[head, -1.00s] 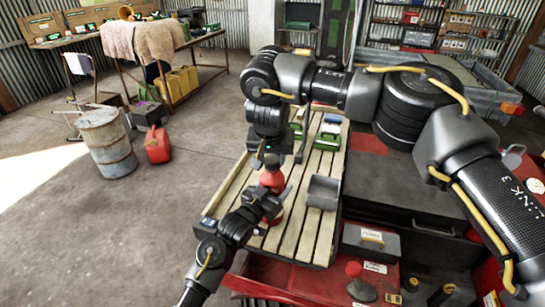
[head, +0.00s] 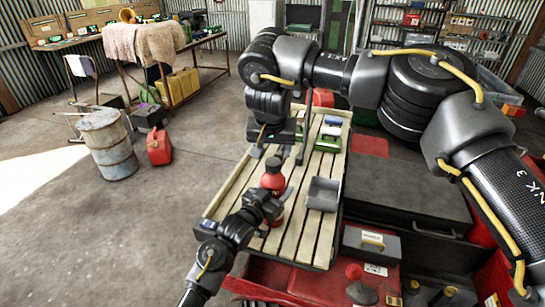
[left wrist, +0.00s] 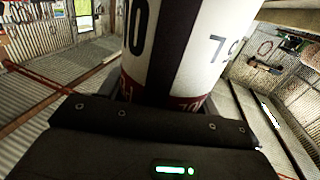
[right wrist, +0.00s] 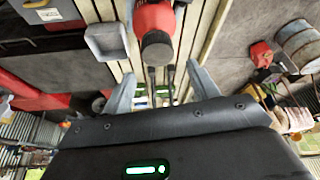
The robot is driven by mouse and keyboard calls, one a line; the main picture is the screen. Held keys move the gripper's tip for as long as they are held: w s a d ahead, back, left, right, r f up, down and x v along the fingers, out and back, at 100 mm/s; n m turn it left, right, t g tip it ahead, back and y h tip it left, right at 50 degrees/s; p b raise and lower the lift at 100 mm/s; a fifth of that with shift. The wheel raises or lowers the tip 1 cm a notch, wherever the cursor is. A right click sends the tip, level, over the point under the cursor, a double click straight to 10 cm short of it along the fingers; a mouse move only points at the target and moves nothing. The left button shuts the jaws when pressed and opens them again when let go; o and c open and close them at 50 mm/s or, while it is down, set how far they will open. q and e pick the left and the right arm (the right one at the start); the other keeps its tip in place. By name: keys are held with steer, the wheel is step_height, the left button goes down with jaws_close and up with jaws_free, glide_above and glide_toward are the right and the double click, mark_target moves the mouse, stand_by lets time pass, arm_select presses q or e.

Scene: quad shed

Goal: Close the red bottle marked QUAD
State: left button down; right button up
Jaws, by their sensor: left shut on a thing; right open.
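The red bottle (head: 274,178) stands upright on the slatted bench. Its dark top shows in the right wrist view (right wrist: 157,45); I cannot tell whether that is a seated cap. My left gripper (head: 268,203) is shut around the bottle's body. In the left wrist view the bottle's white, black and red label (left wrist: 180,50) fills the upper middle, with only parts of its markings readable. My right gripper (head: 280,155) is open and empty, just behind and above the bottle's top in the head view. Its two fingers (right wrist: 160,90) are spread apart, with the bottle beyond them.
A grey tray (head: 322,194) sits on the slatted bench (head: 300,232), right of the bottle. Green items (head: 328,143) lie at its far end. A dark toolbox (head: 410,190) and red cabinet stand to the right. A barrel (head: 108,145) and red jerrycan (head: 159,147) are on the left floor.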

steer(key=shift+r, duration=0.55)
steer(key=shift+c, duration=0.3)
